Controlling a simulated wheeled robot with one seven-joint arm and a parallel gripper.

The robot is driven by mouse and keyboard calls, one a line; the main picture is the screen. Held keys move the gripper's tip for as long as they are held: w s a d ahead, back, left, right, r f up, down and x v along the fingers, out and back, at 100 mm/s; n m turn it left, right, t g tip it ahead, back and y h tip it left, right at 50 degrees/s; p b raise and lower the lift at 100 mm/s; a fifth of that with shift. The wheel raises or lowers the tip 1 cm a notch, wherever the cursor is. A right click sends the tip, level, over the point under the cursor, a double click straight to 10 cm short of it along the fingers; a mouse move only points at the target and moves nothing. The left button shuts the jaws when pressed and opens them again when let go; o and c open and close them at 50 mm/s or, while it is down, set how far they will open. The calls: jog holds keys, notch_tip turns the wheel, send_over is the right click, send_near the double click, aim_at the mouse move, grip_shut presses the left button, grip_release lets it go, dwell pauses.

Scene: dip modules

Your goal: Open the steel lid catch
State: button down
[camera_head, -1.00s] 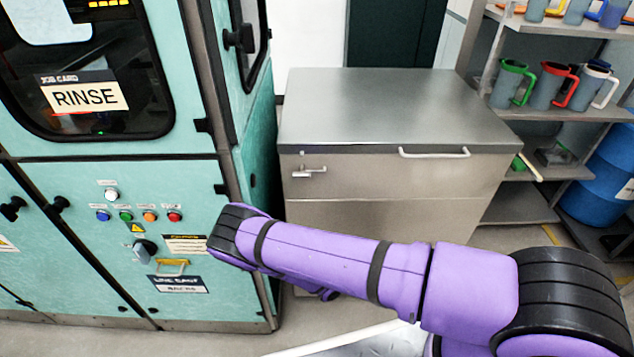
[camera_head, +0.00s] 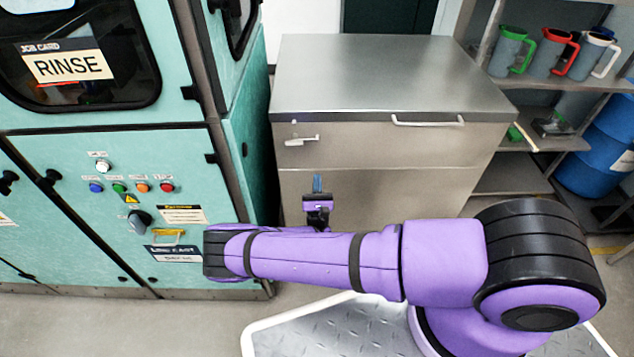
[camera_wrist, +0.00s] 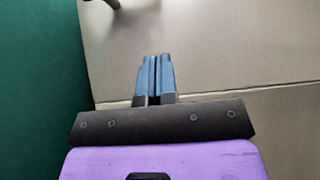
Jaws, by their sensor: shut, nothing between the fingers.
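The steel lid catch (camera_head: 301,140) is a small lever handle on the upper left front of the steel chest (camera_head: 390,80). Its lever lies about level, pointing right. Part of a dark metal piece, likely the catch, shows at the top edge of the wrist view (camera_wrist: 112,3). My gripper (camera_head: 317,184) is below the catch and a little to its right, apart from it, in front of the chest's front face. Its blue fingers (camera_wrist: 154,75) are together with nothing between them. The chest's lid is down.
A long bar handle (camera_head: 428,121) is on the lid's front edge. The teal machine (camera_head: 110,220) stands close at the left of the chest. A shelf with several mugs (camera_head: 510,50) and a blue drum (camera_head: 600,150) are at the right.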

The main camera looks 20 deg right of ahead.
aim_at(302, 141)
jog(key=x, duration=0.6)
jog(key=shift+w+d+r, duration=0.1)
jog(key=shift+w+r, duration=0.05)
jog(key=shift+r, duration=0.1)
notch_tip(302, 141, up, 2)
jog(key=shift+r, duration=0.95)
jog(key=shift+d+r, duration=0.25)
jog(key=shift+r, duration=0.5)
jog(key=shift+f, duration=0.1)
